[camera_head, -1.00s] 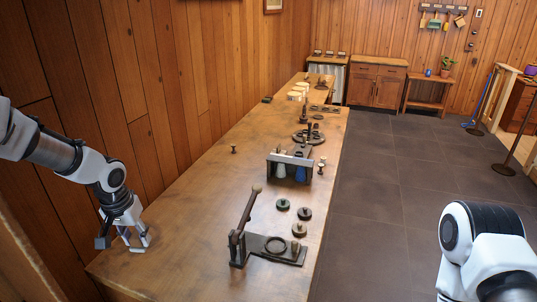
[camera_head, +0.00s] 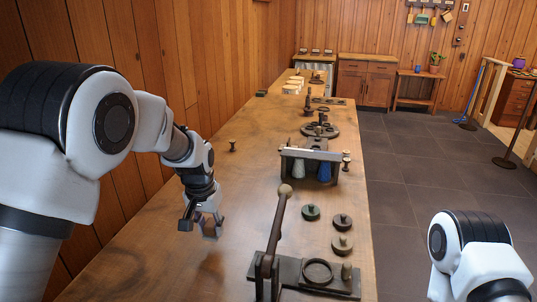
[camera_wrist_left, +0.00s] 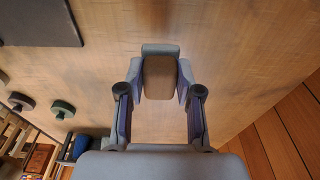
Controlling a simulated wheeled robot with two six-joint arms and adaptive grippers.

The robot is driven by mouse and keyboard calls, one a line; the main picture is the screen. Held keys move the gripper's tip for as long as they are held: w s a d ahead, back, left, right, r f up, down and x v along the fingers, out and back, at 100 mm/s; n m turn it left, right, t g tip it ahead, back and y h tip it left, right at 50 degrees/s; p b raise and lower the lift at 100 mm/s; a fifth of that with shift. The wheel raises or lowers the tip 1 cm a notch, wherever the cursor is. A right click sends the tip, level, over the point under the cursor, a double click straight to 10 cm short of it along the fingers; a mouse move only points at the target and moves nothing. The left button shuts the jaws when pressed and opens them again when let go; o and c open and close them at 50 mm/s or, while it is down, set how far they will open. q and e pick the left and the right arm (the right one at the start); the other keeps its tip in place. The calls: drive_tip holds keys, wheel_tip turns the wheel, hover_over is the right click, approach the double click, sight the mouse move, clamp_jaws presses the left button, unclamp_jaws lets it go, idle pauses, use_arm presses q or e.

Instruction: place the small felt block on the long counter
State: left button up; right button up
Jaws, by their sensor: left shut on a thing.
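My left gripper (camera_head: 210,222) is over the near left part of the long counter (camera_head: 200,268). It is shut on the small felt block (camera_wrist_left: 160,77), which shows a brown face between the fingertips in the left wrist view. In the head view the block is a small greyish-brown shape at the fingertips. The block is close to the wooden top; I cannot tell whether it touches it. The left gripper's fingers also show in the left wrist view (camera_wrist_left: 160,95). My right gripper is out of view; only part of my right arm shows at the lower right.
A dark lever press (camera_head: 318,280) stands to the gripper's right, with several round knobbed pieces (camera_head: 342,222) beyond it. A rack with spools (camera_head: 312,155) and a small spool (camera_head: 233,146) stand farther back. The counter around the gripper is bare. A plank wall borders its left side.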

use_arm(q)
drive_tip(key=shift+w+d+r, duration=0.1)
drive_tip(key=shift+d+r, duration=0.2)
drive_tip(key=shift+d, duration=0.45)
drive_tip(key=shift+s+d+r, duration=0.2)
drive_tip(key=shift+s+r, duration=0.05)
drive_tip(key=shift+s+a+r, duration=0.1)
drive_tip(key=shift+s+a, duration=0.05)
drive_tip(key=shift+a, duration=0.1)
drive_tip(key=w+a+p, duration=0.1)
drive_tip(key=a, duration=0.4)
drive_tip(key=w+a+f+p, duration=0.1)
drive_tip(key=w+a, duration=0.1)
drive_tip(key=a, duration=0.2)
drive_tip(key=w+a+p, duration=0.1)
drive_tip(key=w+a, duration=0.1)
drive_tip(key=a, duration=0.3)
drive_tip(key=shift+w+a+f, duration=0.1)
drive_tip(key=shift+a+f, duration=0.45)
drive_tip(key=shift+f, duration=0.1)
wheel_tip(320, 180, down, 3)
drive_tip(key=shift+d+r+p, duration=0.1)
drive_tip(key=shift+r+p, duration=0.1)
drive_tip(key=shift+p, duration=0.1)
drive_tip(key=shift+f, duration=0.3)
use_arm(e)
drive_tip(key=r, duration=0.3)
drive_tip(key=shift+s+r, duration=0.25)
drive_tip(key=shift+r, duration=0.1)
